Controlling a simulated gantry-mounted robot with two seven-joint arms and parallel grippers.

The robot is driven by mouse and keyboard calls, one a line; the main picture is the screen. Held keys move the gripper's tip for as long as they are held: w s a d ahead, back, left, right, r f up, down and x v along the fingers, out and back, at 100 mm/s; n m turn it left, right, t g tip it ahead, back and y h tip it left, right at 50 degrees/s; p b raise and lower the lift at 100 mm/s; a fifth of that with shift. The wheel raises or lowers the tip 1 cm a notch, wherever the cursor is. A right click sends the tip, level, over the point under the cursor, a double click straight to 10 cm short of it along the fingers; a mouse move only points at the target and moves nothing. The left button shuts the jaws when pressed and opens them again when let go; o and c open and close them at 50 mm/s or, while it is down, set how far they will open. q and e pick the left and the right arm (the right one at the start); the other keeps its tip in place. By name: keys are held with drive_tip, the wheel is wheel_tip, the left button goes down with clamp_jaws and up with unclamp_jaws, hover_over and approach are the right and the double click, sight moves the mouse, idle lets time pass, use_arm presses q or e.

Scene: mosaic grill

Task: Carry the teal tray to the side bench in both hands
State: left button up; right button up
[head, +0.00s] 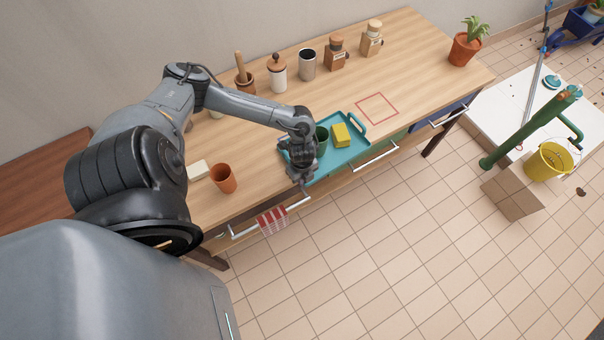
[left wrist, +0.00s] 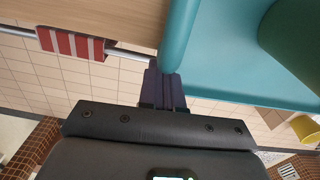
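The teal tray (head: 335,166) lies on the wooden counter by its front edge. A green cup (head: 322,139) and a yellow block (head: 342,135) stand on it. Its raised right-end handle (head: 356,123) is free. My left gripper (head: 301,172) points down at the tray's left end. In the left wrist view its fingers (left wrist: 163,88) are close together at the teal rim (left wrist: 178,40); whether they clasp it is unclear. The green cup shows there too (left wrist: 295,35). My right gripper is out of view. I cannot tell which surface is the side bench.
A terracotta cup (head: 222,178) and a pale block (head: 198,169) are left of the tray. Jars (head: 307,64) line the counter's back. A red square outline (head: 376,108) is clear. A striped towel (head: 272,219) hangs in front. A brown tabletop (head: 35,170) is at left.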

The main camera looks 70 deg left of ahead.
use_arm(q)
drive_tip(key=o, duration=0.5)
wheel_tip(320, 180, up, 11)
drive_tip(key=shift+f+p, duration=0.1)
drive_tip(key=shift+p, duration=1)
